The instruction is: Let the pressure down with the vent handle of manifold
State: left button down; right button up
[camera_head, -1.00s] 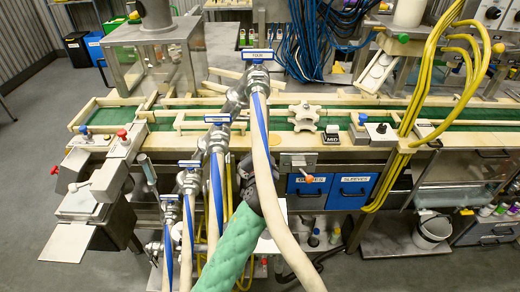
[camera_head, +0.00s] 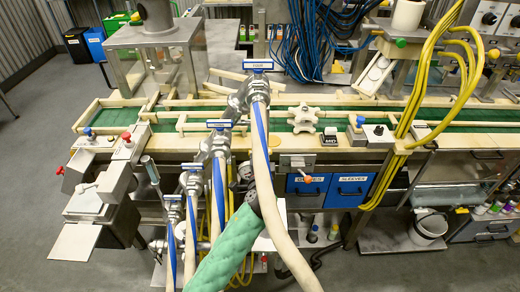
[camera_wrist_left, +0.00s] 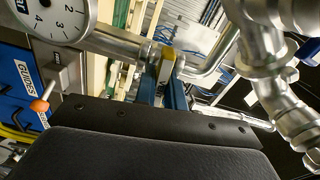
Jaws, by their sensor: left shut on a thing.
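The manifold is a row of steel valves with blue-and-white bar handles, the tallest marked FOUR (camera_head: 258,66), and pale hoses with blue stripes running down. My left gripper (camera_head: 246,182), on the green-sleeved arm, is behind the front hose and mostly hidden in the head view. In the left wrist view its two blue fingers (camera_wrist_left: 162,82) close on a small yellow piece (camera_wrist_left: 165,64), which looks like the vent handle, beside steel pipework. A round white gauge (camera_wrist_left: 56,12) is near it at upper left. My right gripper is not in view.
Several striped hoses (camera_head: 268,180) hang close around my left arm. Behind stands the conveyor with its green belt (camera_head: 345,120). Blue drawers (camera_head: 352,190) and yellow cables (camera_head: 398,165) are to the right. The floor at left (camera_head: 35,180) is clear.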

pick_arm(q)
jog(key=shift+m+p, duration=0.3)
jog(key=shift+m, duration=0.5)
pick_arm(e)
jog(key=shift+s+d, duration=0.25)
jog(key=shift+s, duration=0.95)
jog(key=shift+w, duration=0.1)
pick_arm(q)
jog(key=c, duration=1.5)
grip_release()
jog(key=shift+d, duration=0.1)
